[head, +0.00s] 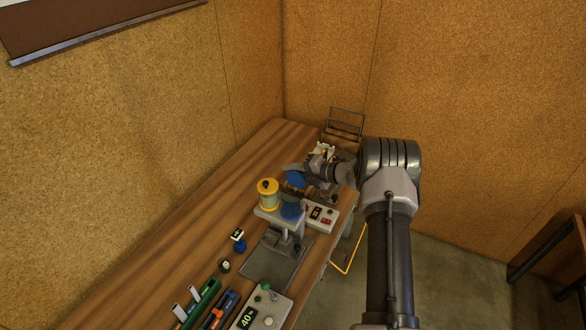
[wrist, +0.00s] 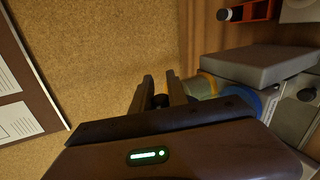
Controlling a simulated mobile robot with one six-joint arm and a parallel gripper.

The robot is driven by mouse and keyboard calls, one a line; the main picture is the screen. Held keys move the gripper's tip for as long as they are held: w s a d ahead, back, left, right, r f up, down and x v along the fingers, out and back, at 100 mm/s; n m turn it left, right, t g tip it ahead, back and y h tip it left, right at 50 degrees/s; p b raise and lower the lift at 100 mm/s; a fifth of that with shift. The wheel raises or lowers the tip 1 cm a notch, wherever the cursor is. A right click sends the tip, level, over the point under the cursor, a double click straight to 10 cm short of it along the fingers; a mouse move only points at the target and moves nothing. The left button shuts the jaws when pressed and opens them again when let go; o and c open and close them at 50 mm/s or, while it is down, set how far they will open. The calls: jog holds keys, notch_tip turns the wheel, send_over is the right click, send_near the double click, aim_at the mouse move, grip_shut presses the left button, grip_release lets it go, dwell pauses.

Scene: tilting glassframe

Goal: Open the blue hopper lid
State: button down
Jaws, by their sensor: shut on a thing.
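My gripper (wrist: 160,84) is shut on a small black knob (wrist: 160,101), which shows between the two dark fingers in the wrist view. A blue disc (head: 294,178), which looks like the blue lid, shows beside my gripper in the head view. I cannot tell whether the knob belongs to it. Another blue round part (head: 292,211) sits on the grey machine (head: 268,214), right of the yellow-topped clear hopper (head: 269,200).
The wooden table (head: 205,245) runs along the cork wall (head: 120,130). A white control box (head: 320,214) stands right of the machine. A grey box with a display (head: 262,310) and green and blue racks (head: 200,303) are at the front. The table's left side is mostly clear.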

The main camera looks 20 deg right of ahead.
jog(key=shift+w+d+m, duration=0.1)
jog(key=shift+d+m, duration=0.05)
jog(key=shift+m, duration=0.15)
jog(key=shift+f, duration=0.1)
dwell(0.3)
jog(key=c, duration=1.3)
grip_release()
jog(key=shift+c, duration=0.2)
jog(key=b+v, duration=0.1)
jog(key=v, duration=1.6)
jog(key=shift+d, duration=0.35)
jog(key=shift+w, duration=0.1)
